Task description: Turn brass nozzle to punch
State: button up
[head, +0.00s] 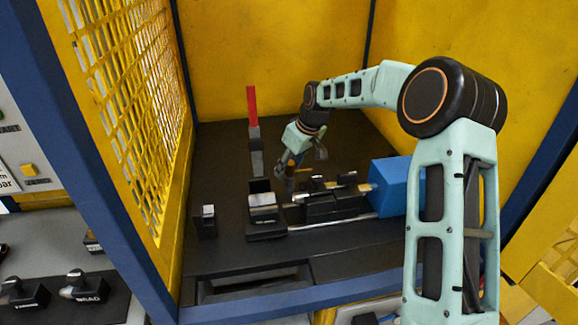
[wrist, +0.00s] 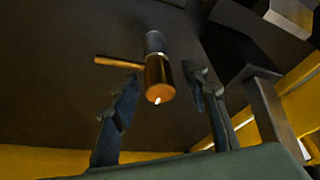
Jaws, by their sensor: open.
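The brass nozzle (wrist: 158,80) shows in the wrist view as a short brass cylinder with a grey section behind it and a thin brass handle (wrist: 115,62) sticking out to the left. My gripper (wrist: 160,72) is open, with one dark finger on each side of the nozzle. A gap shows at the right finger; the left fingertip is close to the handle, and I cannot tell whether they touch. In the head view my gripper (head: 288,177) points down at the machine, and the nozzle is largely hidden there. No mark naming the punch position is readable.
A black machine bed carries a clamp block (head: 265,220), a black fixture (head: 330,205) and a blue block (head: 392,186) to the right. A red-handled lever (head: 252,105) stands upright behind. A small post (head: 207,221) is at left. Yellow walls and mesh (head: 130,110) enclose the bed.

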grip_shut()
jog(key=shift+m+b, duration=0.3)
jog(key=shift+b, duration=0.1)
jog(key=m+b, duration=0.1)
jog(key=m+t+h+b, duration=0.1)
jog(key=m, duration=0.1)
jog(key=shift+a+f+m+b, duration=0.1)
jog(key=shift+f+m+b, duration=0.05)
jog(key=shift+m+b, duration=0.2)
jog(key=m+h+b, duration=0.1)
jog(key=m, duration=0.2)
jog(key=m+h+b, duration=0.1)
jog(key=m, duration=0.2)
jog(key=shift+h, duration=0.3)
dwell(0.3)
grip_release()
jog(key=shift+r, duration=0.3)
